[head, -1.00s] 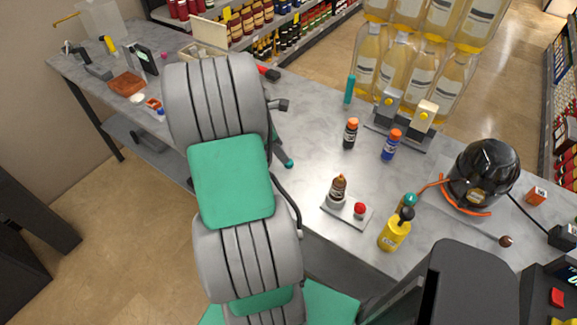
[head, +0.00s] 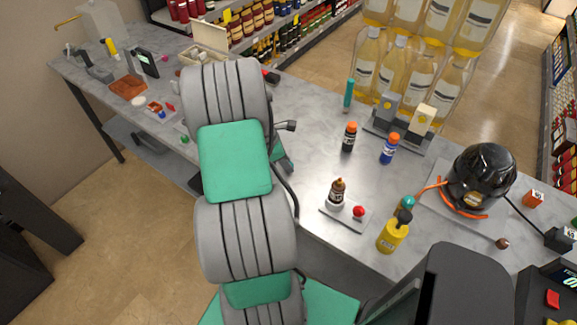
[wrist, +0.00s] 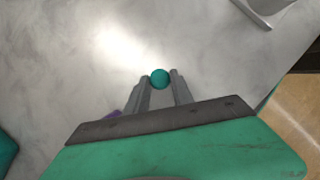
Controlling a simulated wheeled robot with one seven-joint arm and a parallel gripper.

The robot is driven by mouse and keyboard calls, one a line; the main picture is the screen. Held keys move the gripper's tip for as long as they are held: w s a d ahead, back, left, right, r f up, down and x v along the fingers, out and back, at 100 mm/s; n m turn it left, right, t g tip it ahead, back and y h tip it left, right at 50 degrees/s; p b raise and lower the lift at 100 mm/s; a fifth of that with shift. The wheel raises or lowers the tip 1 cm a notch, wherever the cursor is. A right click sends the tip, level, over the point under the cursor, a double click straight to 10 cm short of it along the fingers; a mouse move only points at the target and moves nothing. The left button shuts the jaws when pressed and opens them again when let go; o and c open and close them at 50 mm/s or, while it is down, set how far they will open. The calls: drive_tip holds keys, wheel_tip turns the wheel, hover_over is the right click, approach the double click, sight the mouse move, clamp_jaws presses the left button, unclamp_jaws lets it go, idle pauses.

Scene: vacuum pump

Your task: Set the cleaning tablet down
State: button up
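In the wrist view, my gripper (wrist: 160,82) has its two grey fingers closed around a small round teal piece, which looks like the cleaning tablet (wrist: 160,78). It sits between the fingertips, with the grey marble counter (wrist: 75,65) below. I cannot tell how high it is above the counter, or whether it touches it. In the head view, my own arm hides the gripper and the tablet.
Toward the top right of the wrist view is a metallic edge (wrist: 262,10). In the head view, a small tray (head: 345,219) holds a brown bottle and red ball. A yellow bottle (head: 392,235) and black dome (head: 482,175) stand at right.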

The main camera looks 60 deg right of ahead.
clamp_jaws()
